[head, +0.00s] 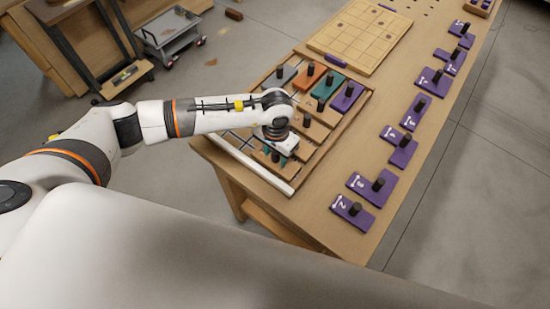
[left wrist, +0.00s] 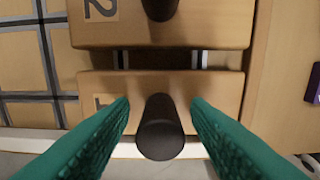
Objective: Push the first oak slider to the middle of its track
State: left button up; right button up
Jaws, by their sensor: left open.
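The first oak slider (left wrist: 225,92) is a pale wooden block in the left wrist view, with a mark like a 1 partly covered by a finger. Its dark round knob (left wrist: 160,128) stands between my green fingers. My left gripper (left wrist: 160,103) is open, one finger on each side of the knob, with small gaps visible. The slider sits near the right frame strip (left wrist: 262,60), and open board lies to its left. In the head view my left gripper (head: 274,153) is over the near end of the slider board (head: 322,150) and hides most of this slider. My right gripper is not in view.
The slider marked 2 (left wrist: 215,25) lies just beyond, across a narrow gap. Orange (head: 306,77), teal (head: 328,86) and purple (head: 347,97) blocks with knobs stand farther along the board. Several purple numbered pieces (head: 372,187) line the bench's right side.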

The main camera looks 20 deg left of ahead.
pick_arm(q)
jog(key=c, duration=0.8)
jog(key=shift+o, duration=0.2)
jog(key=shift+w+a+b, duration=0.2)
jog(key=shift+a+b, duration=0.15)
jog(key=shift+a, duration=0.15)
jog(key=shift+w+a+b, duration=0.35)
jog(key=shift+a+b, duration=0.1)
jog(key=shift+a, duration=0.55)
jog(key=shift+w+a+b, duration=0.4)
jog(key=shift+a+b, duration=0.1)
jog(key=shift+a, duration=0.55)
jog(key=shift+w+a+b, duration=0.35)
jog(key=shift+a+b, duration=0.1)
jog(key=shift+a, duration=0.55)
jog(key=o, duration=0.8)
jog(key=shift+c, duration=0.2)
notch_tip(320, 180, up, 8)
jog(key=p, duration=0.3)
jog(key=shift+f, duration=0.2)
